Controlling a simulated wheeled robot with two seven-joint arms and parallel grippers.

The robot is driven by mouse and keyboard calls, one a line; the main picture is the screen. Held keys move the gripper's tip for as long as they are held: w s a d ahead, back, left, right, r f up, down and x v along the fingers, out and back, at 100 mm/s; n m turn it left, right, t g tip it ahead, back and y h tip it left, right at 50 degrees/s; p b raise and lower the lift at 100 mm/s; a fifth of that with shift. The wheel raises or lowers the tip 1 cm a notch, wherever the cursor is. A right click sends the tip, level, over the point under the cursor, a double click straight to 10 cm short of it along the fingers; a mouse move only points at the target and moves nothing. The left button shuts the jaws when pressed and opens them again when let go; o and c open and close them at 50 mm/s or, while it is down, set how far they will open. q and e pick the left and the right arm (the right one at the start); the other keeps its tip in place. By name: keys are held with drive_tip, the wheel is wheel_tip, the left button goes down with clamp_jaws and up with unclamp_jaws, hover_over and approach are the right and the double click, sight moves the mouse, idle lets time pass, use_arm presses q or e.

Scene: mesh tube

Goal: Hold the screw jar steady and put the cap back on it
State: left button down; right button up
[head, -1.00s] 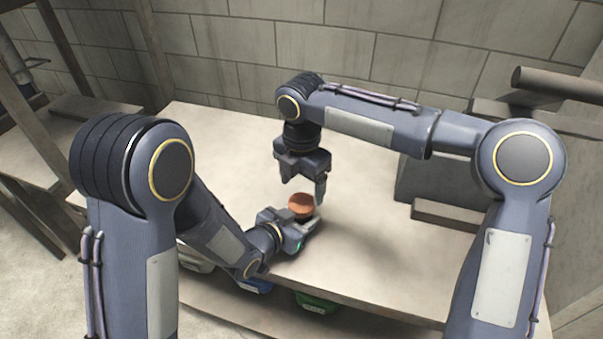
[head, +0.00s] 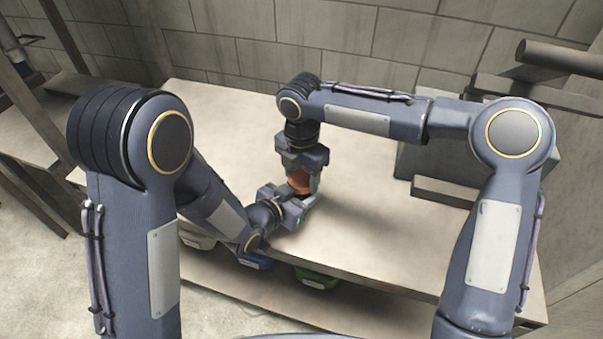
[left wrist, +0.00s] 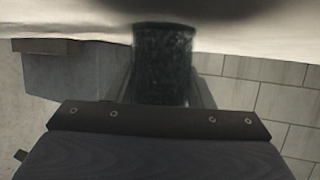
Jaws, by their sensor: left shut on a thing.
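An orange-brown round piece, which looks like the cap (head: 299,183), sits right at my left gripper in the head view. My left gripper (head: 294,207) lies low over the table and is shut on the jar. The jar shows as a dark mottled body (left wrist: 163,62) between the fingers in the left wrist view; in the head view it is mostly hidden. My right gripper (head: 301,178) points straight down from above, its fingers on either side of the orange-brown piece. I cannot tell whether they press on it, or how the cap sits on the jar.
The pale table (head: 390,230) is clear to the right and behind. A grey box-like block (head: 425,170) stands at the right by the wall. A large dark shape fills the top of the left wrist view.

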drive_tip(key=shift+c, duration=1)
drive_tip(key=m, duration=0.6)
drive_tip(key=o, duration=1.1)
drive_tip(key=shift+r, duration=2.25)
